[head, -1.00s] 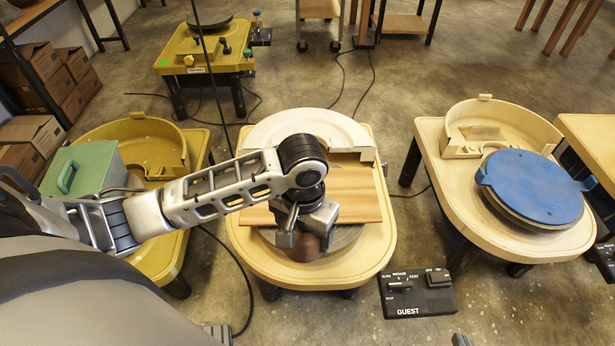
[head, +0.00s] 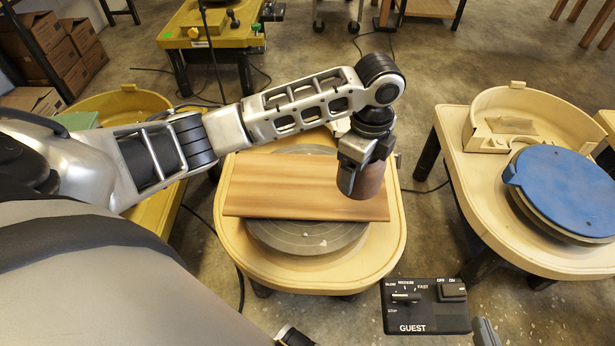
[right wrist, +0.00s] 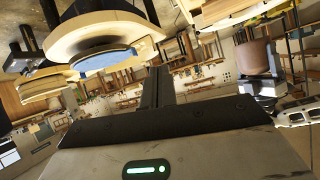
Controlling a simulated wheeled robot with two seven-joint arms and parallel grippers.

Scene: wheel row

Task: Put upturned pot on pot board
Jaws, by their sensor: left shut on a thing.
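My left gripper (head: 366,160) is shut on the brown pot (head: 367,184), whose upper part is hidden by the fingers. The pot is in front of the right part of the reddish wooden board (head: 280,190) in the head view; I cannot tell whether they touch. The board lies across the grey wheel head (head: 305,237) of the middle wheel. The right wrist view also shows the pot (right wrist: 253,57) at the left gripper. My right gripper's dark fingers (right wrist: 159,88) look closed together and empty in that view.
The middle wheel's cream table (head: 385,262) has a control box (head: 425,306) in front. A blue disc (head: 562,190) lies on the right wheel. A yellow wheel table (head: 160,230) stands left, partly behind my left arm. Bare floor separates the middle and right wheels.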

